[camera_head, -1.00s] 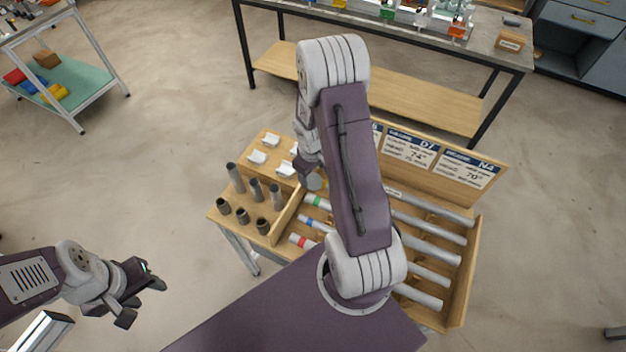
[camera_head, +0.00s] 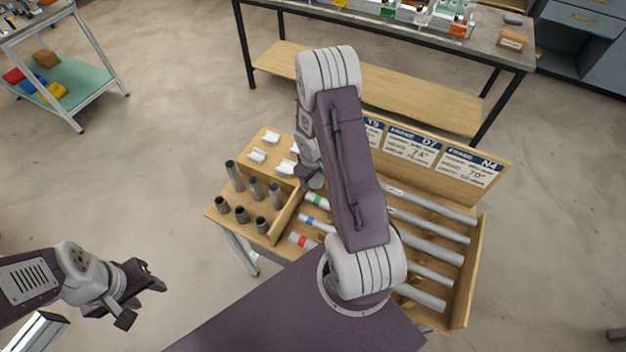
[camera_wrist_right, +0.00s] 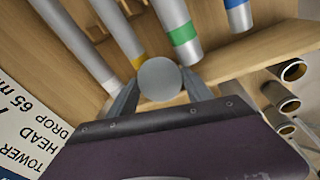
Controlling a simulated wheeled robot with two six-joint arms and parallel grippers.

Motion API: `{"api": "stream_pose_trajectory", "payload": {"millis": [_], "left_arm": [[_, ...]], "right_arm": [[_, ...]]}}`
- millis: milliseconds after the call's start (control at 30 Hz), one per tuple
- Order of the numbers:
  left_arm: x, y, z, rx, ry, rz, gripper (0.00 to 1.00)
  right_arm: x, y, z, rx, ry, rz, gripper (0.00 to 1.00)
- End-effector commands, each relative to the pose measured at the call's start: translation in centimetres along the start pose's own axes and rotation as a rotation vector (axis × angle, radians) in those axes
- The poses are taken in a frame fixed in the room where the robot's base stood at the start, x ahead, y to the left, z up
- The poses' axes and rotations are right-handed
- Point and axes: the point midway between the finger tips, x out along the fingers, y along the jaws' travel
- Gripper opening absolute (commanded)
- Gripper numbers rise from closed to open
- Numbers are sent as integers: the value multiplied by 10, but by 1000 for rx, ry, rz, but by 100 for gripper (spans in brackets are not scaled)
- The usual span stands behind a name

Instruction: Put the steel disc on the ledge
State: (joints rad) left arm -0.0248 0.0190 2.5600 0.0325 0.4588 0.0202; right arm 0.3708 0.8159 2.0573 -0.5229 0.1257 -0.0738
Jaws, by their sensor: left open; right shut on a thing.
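The steel disc (camera_wrist_right: 160,78) is a round, plain grey piece. In the right wrist view it sits between the two fingers of my right gripper (camera_wrist_right: 161,92), which is shut on it. In the head view this gripper (camera_head: 312,178) is over the left part of the wooden rack, near the tube ends, and is partly hidden by my arm. The wrist view shows the disc in front of a bare wooden strip (camera_wrist_right: 215,67) of the rack; I cannot tell whether they touch. I cannot tell which part is the ledge. My left gripper (camera_head: 141,302) is open and empty, away from the rack.
Grey tubes with coloured bands (camera_wrist_right: 180,32) lie in the rack. Short dark upright tubes (camera_head: 256,190) and white blocks (camera_head: 271,137) stand on its left side. Sign cards (camera_head: 413,147) line its back. A workbench (camera_head: 480,45) stands behind; open floor lies left.

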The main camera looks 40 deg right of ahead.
Motion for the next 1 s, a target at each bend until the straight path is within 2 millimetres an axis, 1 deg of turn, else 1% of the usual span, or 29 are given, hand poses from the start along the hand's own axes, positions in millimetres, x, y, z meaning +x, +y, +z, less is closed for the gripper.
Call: {"api": "stream_pose_trajectory", "payload": {"millis": [133, 233, 367, 433, 467, 500, 567, 667, 800, 867, 900, 1000], "left_arm": [[-1, 0, 0, 0, 0, 0, 45], [-6, 0, -1, 0, 0, 0, 45], [-19, 0, -2, 0, 0, 0, 45], [-25, 0, -3, 0, 0, 0, 45], [-24, 0, -3, 0, 0, 0, 45], [-22, 0, -2, 0, 0, 0, 45], [-24, 0, -2, 0, 0, 0, 45], [-32, 1, -3, 0, 0, 0, 45], [-50, 1, -5, 0, 0, 0, 45], [-54, 1, -6, 0, 0, 0, 45], [-61, 1, -6, 0, 0, 0, 45], [-66, 1, -7, 0, 0, 0, 45]], "right_arm": [[-2, 0, -1, 0, 1, 1, 0], [-10, 2, -1, 0, 1, 2, 0], [-31, 5, -4, 1, 3, 2, 0], [-46, 7, -6, 2, 3, 2, 0], [-48, 9, -1, 3, 2, 2, 0], [-51, 12, 9, 6, 0, 1, 0], [-60, 17, 21, 6, 1, 2, 0], [-78, 27, 43, 8, 0, 2, 0], [-102, 40, 73, 8, -1, 0, 0], [-107, 44, 82, 8, 0, 2, 0], [-112, 46, 88, 7, -1, -1, 0], [-116, 49, 96, 4, 0, 1, 0]]}}
